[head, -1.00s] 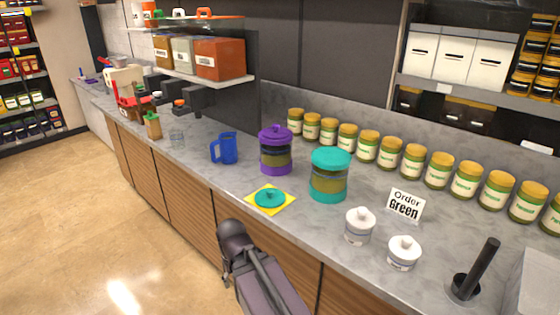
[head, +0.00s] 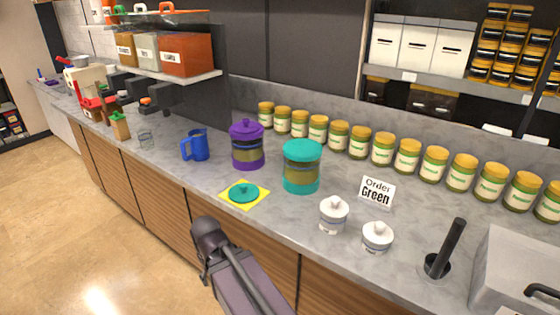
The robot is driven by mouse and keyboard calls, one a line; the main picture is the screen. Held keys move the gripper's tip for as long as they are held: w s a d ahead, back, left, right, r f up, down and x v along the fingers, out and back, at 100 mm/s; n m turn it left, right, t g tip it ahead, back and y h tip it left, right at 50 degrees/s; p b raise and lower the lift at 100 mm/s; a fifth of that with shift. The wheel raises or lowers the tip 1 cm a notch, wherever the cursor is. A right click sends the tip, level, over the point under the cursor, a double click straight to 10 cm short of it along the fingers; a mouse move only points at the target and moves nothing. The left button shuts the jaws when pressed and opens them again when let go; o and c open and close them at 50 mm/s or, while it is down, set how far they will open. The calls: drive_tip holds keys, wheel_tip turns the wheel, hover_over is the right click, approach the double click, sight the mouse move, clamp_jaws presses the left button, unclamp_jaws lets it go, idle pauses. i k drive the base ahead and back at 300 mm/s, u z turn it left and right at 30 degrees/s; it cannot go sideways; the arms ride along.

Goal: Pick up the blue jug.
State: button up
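The blue jug (head: 196,146) stands upright on the grey countertop, left of the purple-lidded canister, with its handle toward the left. My arm shows at the bottom middle of the head view, in front of the cabinets and below the counter edge. The gripper's fingers cannot be made out, and nothing is seen held. The arm is apart from the jug, which is in full view.
A purple canister (head: 247,146) and a teal canister (head: 301,167) stand right of the jug. A teal lid (head: 243,193) lies on a yellow mat (head: 265,195). White jars (head: 333,214), an "Order Green" sign (head: 377,190) and a sink (head: 510,265) are farther right.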

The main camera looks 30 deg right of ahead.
sight(198, 139)
drive_tip(key=k, duration=0.65)
drive_tip(key=u, duration=0.4)
drive_tip(key=i, duration=1.8)
drive_tip(key=z, duration=0.4)
